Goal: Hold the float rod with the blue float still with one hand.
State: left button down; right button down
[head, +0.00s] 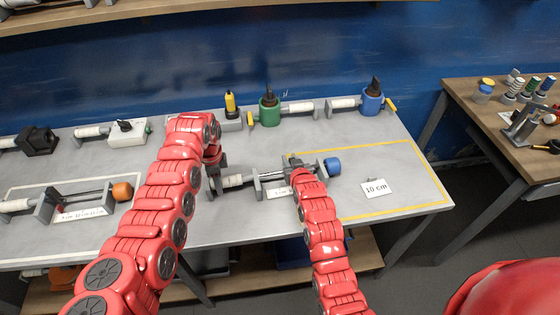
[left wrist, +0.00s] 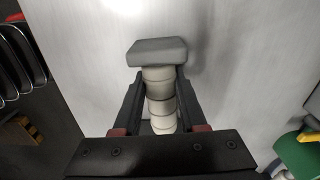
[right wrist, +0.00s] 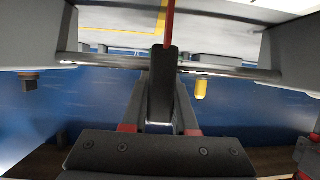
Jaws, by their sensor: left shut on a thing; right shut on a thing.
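The float rod with the blue float (head: 333,167) lies level along a rack near the table's front middle. A pale ribbed grip (head: 232,181) is at its left end. My left gripper (head: 213,186) is shut on this grip, with a finger on either side; in the left wrist view the grip (left wrist: 160,102) ends in a grey cap (left wrist: 157,52). My right gripper (head: 294,165) is between the rack's grey uprights, shut on a dark slider (right wrist: 163,85) with a red strip above it. My right gripper hides much of the rod in the head view.
A 10 cm card (head: 375,188) lies inside the yellow outline (head: 421,167) to the right. An orange float (head: 122,191) sits on another rack at left. Green (head: 268,110) and blue (head: 372,102) holders stand at the back. Free table lies right of the blue float.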

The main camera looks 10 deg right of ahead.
pick_arm(q)
jog(key=shift+a, duration=0.15)
pick_arm(e)
jog(key=shift+r, duration=0.1)
jog(key=c, duration=0.7)
grip_release()
jog(key=shift+s, duration=0.1)
jog(key=v, duration=1.1)
jog(key=shift+s+r, duration=0.1)
jog(key=shift+s, duration=0.3)
pick_arm(q)
jog(key=shift+c, duration=1.9)
grip_release()
notch_tip(320, 180, up, 12)
